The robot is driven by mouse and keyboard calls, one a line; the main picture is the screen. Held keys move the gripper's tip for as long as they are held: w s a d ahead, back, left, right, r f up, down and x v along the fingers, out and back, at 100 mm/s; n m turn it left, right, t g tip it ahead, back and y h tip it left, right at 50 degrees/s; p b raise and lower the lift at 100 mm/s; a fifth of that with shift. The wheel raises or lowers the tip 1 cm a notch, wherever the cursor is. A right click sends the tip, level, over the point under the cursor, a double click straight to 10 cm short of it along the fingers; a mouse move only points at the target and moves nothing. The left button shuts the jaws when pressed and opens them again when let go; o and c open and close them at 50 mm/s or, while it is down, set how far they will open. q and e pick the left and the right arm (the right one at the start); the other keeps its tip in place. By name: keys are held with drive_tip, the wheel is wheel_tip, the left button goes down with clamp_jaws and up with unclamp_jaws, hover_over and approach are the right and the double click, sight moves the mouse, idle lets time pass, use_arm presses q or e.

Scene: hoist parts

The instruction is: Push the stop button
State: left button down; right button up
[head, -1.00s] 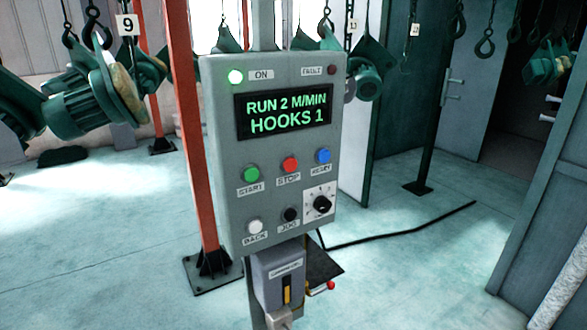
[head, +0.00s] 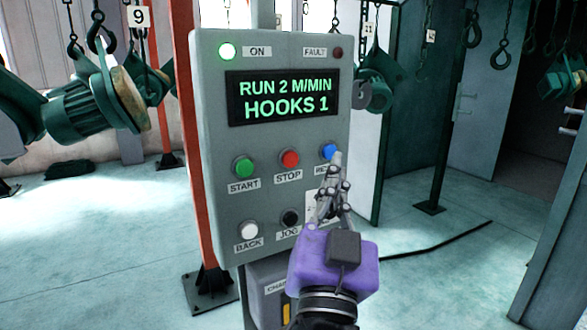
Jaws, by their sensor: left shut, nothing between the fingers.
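The red stop button (head: 290,159) sits in the middle of the grey control panel (head: 215,110), above its STOP label. The green start button (head: 243,167) is to its left and the blue reset button (head: 329,151) to its right. My left gripper (head: 334,158) is shut and empty, with its purple body below. Its fingertips point up and overlap the lower edge of the blue button in the head view; I cannot tell whether they touch it. The gripper hides the rotary knob and part of the reset label. The stop button is unobstructed. My right gripper is not in view.
The display (head: 282,97) reads RUN 2 M/MIN, HOOKS 1, and the green ON lamp (head: 227,51) is lit. A white back button (head: 248,230) and black jog button (head: 290,217) sit lower. A green motor part (head: 88,107) hangs at left. An orange post (head: 187,120) stands behind.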

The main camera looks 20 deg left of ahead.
sight(298, 159)
use_arm(q)
drive_tip(key=shift+s+r, duration=0.15)
drive_tip(key=shift+r, duration=0.2)
drive_tip(key=w+a+p, duration=0.1)
drive_tip(key=w+a, duration=0.4)
drive_tip(key=a, duration=0.2)
drive_tip(key=shift+w, duration=0.25)
idle(1.4)
drive_tip(key=shift+w+a, duration=0.5)
drive_tip(key=shift+a, duration=0.15)
idle(0.8)
drive_tip(key=shift+d, duration=0.1)
drive_tip(key=shift+s+d, duration=0.5)
drive_tip(key=shift+d, duration=0.05)
